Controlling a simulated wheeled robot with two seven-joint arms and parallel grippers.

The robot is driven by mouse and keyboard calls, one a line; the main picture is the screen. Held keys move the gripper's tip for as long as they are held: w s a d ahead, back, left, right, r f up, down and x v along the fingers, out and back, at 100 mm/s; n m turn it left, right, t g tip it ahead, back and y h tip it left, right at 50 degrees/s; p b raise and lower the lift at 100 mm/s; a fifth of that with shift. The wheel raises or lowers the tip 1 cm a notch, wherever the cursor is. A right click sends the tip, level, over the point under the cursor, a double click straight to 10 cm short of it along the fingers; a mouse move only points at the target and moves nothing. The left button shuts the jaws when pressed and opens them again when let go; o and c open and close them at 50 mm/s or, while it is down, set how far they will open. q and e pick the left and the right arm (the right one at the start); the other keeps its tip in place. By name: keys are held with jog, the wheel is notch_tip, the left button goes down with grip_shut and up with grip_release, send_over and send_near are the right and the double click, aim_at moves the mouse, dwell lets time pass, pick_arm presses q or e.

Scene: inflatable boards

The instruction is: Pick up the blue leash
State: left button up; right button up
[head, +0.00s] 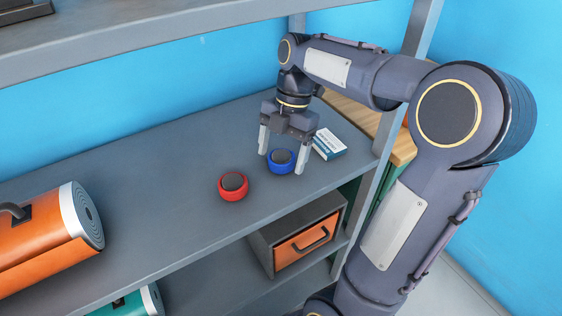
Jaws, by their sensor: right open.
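The blue leash (281,167) is a small round coil with a dark grey top. It sits on the grey shelf (170,180), toward its right end. My right gripper (283,163) points down over it, with the fingers spread apart, one to each side of the blue leash in the picture. I cannot tell whether the fingers touch it. A red coil (233,193) of the same shape lies on the shelf just to the left of the blue one. My left gripper is not in view.
A white and blue box (328,143) lies close to the right of my right gripper. A rolled orange board (62,232) lies at the left. Below are a drawer box (301,246) and a teal roll (131,303). An upper shelf (150,35) overhangs the back left; the shelf's middle is clear.

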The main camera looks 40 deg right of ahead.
jog(key=shift+a+f, duration=0.15)
jog(key=shift+f, duration=0.3)
jog(key=c, duration=1.1)
jog(key=shift+r, duration=0.15)
